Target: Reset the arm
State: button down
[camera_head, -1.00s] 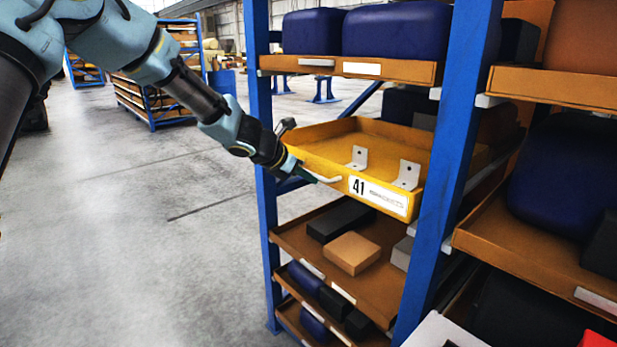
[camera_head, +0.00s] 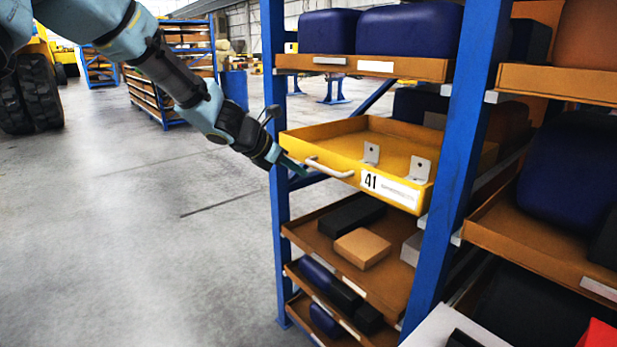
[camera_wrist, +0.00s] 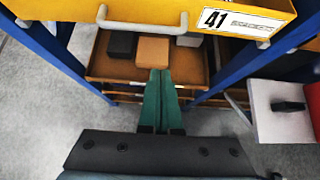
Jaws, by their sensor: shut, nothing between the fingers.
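My gripper (camera_head: 297,169) is shut and empty, in front of the rack and just left of the yellow drawer's handle. In the wrist view its green fingers (camera_wrist: 160,98) lie together, pointing toward the rack. The yellow drawer (camera_head: 335,141) marked 41 sticks out of the blue rack and holds two pale angle brackets. Its white handle (camera_head: 330,168) is apart from the fingers; the handle also shows in the wrist view (camera_wrist: 143,25) at the top.
The blue rack post (camera_head: 277,200) stands close beside my gripper. A lower shelf (camera_head: 330,250) holds black and tan blocks. A white surface (camera_wrist: 283,125) with a black object is at right. Grey floor on the left is open.

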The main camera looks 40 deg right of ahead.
jog(key=shift+v, duration=2.25)
jog(key=w+a+f+m+t+y, duration=0.1)
jog(key=w+a+f+m+y, duration=0.15)
jog(key=a, duration=0.65)
jog(key=w+a+f+m+t+y, duration=0.15)
jog(key=a+m, duration=0.25)
jog(key=a, duration=0.4)
jog(key=w+a+f+m+y, duration=0.1)
jog(key=a+f+m, duration=0.15)
jog(key=a, duration=0.65)
jog(key=s+a+f+m+y, duration=0.1)
jog(key=s+a+m+y, duration=0.1)
jog(key=a, duration=1)
jog(key=s+a+m+y, duration=0.3)
jog(key=a+m, duration=0.4)
jog(key=a, duration=0.5)
jog(key=shift+s+a+f, duration=0.25)
jog(key=shift+s+f, duration=0.15)
jog(key=shift+s, duration=0.2)
